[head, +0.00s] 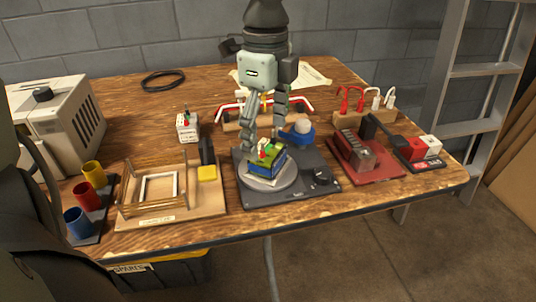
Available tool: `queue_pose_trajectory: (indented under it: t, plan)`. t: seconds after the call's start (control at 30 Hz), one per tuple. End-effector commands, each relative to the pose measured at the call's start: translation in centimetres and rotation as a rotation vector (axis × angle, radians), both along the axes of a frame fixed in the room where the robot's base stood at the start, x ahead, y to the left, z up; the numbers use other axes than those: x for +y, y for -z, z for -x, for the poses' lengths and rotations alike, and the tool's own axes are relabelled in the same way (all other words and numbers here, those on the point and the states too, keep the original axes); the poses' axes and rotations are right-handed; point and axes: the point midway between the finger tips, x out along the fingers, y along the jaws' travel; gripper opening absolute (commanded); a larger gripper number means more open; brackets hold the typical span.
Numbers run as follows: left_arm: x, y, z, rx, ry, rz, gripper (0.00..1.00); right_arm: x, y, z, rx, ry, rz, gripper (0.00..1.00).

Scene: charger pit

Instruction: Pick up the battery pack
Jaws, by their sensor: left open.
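A battery pack (265,162), blue and yellow-green with small red and white parts on top, sits on the round grey plate (289,184) of a dark scale-like device (322,193). My left gripper (264,142) hangs above it, pointing down. Its fingers are apart, with the near fingertip close to the pack's top; I cannot tell whether it touches. My right gripper is not in view.
A wooden tray (205,200) with a frame and coloured cups (87,195) are to the left. A red-based holder (375,172) and red and white blocks (413,149) are to the right. A wooden rack with red handles (230,122) stands behind.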

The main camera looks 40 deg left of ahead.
Motion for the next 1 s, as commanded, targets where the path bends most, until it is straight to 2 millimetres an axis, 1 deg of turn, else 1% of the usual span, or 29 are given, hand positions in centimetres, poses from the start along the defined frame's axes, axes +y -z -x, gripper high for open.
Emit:
queue_pose_trajectory:
  t: [0.1, 0.23, 0.33, 0.5, 0.53, 1.0]
  plan:
    - [-0.4, 1.8, 0.1, 0.006, 0.001, 0.002, 0.85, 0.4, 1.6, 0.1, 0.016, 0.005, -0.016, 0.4]
    - [-0.4, 3.4, 0.0, 0.002, 0.0, 0.003, 0.85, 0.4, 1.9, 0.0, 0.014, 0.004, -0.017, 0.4]
    - [-0.4, 3.8, 0.0, 0.0, 0.0, 0.002, 0.85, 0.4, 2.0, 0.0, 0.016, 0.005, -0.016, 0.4]
    - [-0.4, 3.8, 0.0, -0.001, 0.0, 0.002, 0.85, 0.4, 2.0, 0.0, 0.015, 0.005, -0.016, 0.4]
    - [-0.4, 3.8, 0.0, 0.0, 0.0, 0.002, 0.84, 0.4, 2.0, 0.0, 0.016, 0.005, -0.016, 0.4]
    - [-0.4, 3.7, 0.0, 0.0, 0.0, 0.002, 0.26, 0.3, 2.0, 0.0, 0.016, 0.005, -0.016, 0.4]
